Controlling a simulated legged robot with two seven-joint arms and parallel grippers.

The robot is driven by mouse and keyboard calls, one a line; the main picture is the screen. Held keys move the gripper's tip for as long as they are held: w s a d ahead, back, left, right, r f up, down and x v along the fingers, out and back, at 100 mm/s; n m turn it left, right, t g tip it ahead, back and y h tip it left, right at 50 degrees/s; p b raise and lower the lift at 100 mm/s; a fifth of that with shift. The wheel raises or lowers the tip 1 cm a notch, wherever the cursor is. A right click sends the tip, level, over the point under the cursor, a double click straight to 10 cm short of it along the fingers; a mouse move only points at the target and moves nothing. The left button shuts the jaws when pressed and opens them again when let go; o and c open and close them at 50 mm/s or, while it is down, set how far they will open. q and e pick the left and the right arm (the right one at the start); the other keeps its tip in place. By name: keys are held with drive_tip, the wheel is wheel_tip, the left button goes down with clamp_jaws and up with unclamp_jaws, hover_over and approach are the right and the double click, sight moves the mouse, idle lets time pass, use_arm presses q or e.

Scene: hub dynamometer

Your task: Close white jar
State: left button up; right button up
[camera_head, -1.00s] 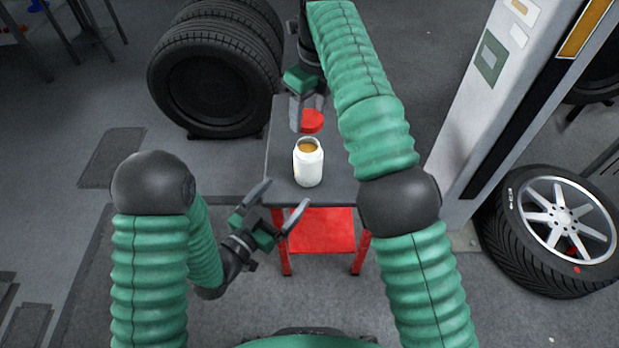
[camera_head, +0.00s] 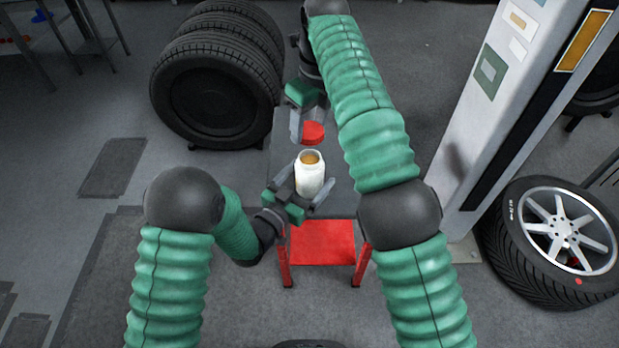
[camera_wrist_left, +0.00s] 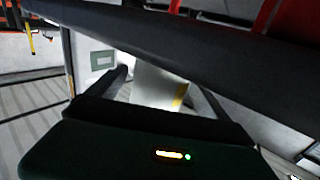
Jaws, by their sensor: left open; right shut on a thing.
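The white jar (camera_head: 311,176) stands upright and open on the small grey table, with orange-brown contents showing at its mouth. It also shows between the fingers in the left wrist view (camera_wrist_left: 158,88). My left gripper (camera_head: 304,185) is open with its fingers on either side of the jar; I cannot tell whether they touch it. My right gripper (camera_head: 310,128) is shut on the red lid (camera_head: 313,132), behind the jar. Part of the lid is hidden by a finger.
The grey table (camera_head: 345,198) has a red lower shelf (camera_head: 322,243). Stacked tyres (camera_head: 215,90) stand at the back left. A white machine column (camera_head: 500,110) and a wheel (camera_head: 560,228) stand on the right.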

use_arm(q)
drive_tip(key=shift+w+d, duration=0.2)
drive_tip(key=shift+w, duration=0.05)
clamp_jaws()
idle(0.5)
